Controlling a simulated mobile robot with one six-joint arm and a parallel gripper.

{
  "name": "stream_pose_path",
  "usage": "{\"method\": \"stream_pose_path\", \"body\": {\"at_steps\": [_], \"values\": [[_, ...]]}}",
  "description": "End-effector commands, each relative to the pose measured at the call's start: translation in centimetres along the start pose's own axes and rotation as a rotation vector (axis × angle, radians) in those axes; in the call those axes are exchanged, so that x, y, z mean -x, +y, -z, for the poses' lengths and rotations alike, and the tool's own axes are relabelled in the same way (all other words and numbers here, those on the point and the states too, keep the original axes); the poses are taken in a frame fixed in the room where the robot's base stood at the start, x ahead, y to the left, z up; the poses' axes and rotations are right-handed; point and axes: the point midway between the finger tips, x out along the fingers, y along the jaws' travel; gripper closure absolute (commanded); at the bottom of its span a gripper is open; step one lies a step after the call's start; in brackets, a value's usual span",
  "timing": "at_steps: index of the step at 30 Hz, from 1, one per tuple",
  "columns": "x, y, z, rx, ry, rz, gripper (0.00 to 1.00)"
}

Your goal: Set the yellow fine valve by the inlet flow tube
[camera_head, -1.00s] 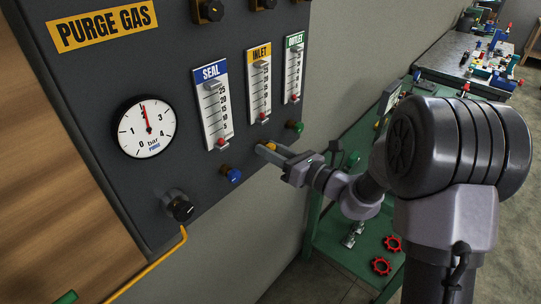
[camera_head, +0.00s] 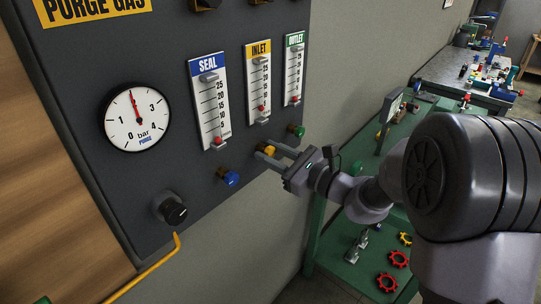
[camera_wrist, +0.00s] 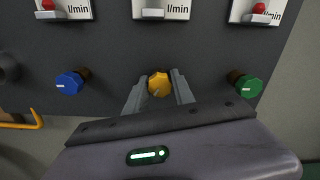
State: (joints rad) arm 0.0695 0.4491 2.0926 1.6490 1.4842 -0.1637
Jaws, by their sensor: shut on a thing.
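The yellow fine valve (camera_head: 269,150) is a small knob on the dark panel, below the white inlet flow tube (camera_head: 258,85). My gripper (camera_head: 272,154) is shut on this knob, one finger on each side. The wrist view also shows the yellow knob (camera_wrist: 158,83) between the two fingers (camera_wrist: 158,91). A red float (camera_head: 261,108) stands low in the inlet tube, a little above its bottom; the tube's floor block (camera_wrist: 153,13) shows in the wrist view without the float.
The blue knob (camera_head: 230,178) is left of my gripper and the green knob (camera_head: 298,131) right. The seal tube (camera_head: 210,100) and outlet tube (camera_head: 294,68) have floats near the bottom. The purge gauge (camera_head: 135,117) and black knob (camera_head: 172,210) are further left.

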Motion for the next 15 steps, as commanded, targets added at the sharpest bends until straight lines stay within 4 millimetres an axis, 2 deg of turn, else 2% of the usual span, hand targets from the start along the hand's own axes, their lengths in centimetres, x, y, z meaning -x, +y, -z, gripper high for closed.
{"method": "stream_pose_path", "body": {"at_steps": [11, 12, 15], "values": [[0.02, 0.07, 0.13, 0.002, 0.003, -0.002, 1.0], [0.02, 0.07, 0.14, 0.002, 0.003, -0.002, 0.64], [0.02, 0.06, 0.11, 0.002, 0.003, -0.001, 0.48]]}}
